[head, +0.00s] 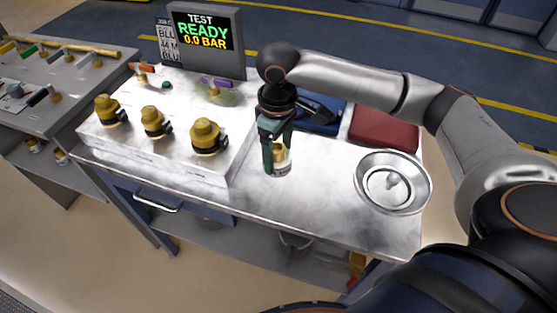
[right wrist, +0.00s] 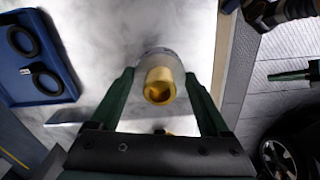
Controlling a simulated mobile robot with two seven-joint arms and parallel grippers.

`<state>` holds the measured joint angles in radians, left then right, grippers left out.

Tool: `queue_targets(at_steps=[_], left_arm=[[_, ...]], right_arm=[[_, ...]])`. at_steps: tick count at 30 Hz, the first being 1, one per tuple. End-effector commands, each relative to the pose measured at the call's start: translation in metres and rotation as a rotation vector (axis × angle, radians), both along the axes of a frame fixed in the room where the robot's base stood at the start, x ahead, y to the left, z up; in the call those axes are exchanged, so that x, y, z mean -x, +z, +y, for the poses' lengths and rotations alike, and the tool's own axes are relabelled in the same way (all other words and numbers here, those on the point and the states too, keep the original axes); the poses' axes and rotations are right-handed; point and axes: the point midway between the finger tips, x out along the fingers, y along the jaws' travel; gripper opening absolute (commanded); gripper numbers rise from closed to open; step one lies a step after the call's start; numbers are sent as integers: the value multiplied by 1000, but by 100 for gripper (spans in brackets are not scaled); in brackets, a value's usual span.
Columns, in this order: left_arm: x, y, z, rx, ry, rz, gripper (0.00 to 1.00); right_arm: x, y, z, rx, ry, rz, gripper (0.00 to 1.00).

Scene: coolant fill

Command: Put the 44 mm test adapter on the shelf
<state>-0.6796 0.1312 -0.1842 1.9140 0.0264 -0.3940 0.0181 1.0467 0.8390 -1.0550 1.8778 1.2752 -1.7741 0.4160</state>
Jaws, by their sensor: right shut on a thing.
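My right gripper (head: 276,150) is shut on a short brass-topped adapter with a pale grey body (head: 283,165), over the bench top in front of the test block. The right wrist view shows its hollow brass end (right wrist: 159,86) between my green fingers (right wrist: 160,100). I cannot tell whether its lower end touches the bench, and its size marking is not readable. Three brass fittings with black collars (head: 205,137) stand on the test block. A lower shelf (head: 225,232) runs under the bench. A dark and green part at the right edge of the wrist view may be my left gripper; its jaws are unclear.
A display (head: 207,40) reads TEST READY 0.0 BAR. A blue tray with black rings (right wrist: 35,55), a red tray (head: 384,129) and a round metal dish (head: 393,182) are on the bench. A dark container (head: 295,241) stands underneath. Bare bench top lies before the dish.

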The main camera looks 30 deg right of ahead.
Motion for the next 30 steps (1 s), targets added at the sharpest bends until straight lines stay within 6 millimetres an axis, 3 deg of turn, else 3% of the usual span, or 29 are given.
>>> queue_targets(at_steps=[11, 16, 29, 30], left_arm=[[-1, -4, 0, 0, 0, -1, 0], [-1, -3, 0, 0, 0, -1, 0], [-1, -1, 0, 0, 0, -1, 0], [-1, -2, 0, 0, 0, -2, 0]], right_arm=[[-24, -35, -15, 0, -2, 0, 17], [-22, -58, -14, 0, 1, 0, 17], [-22, -64, -14, -1, 1, -2, 17], [-22, -64, -14, 0, 1, -2, 84]])
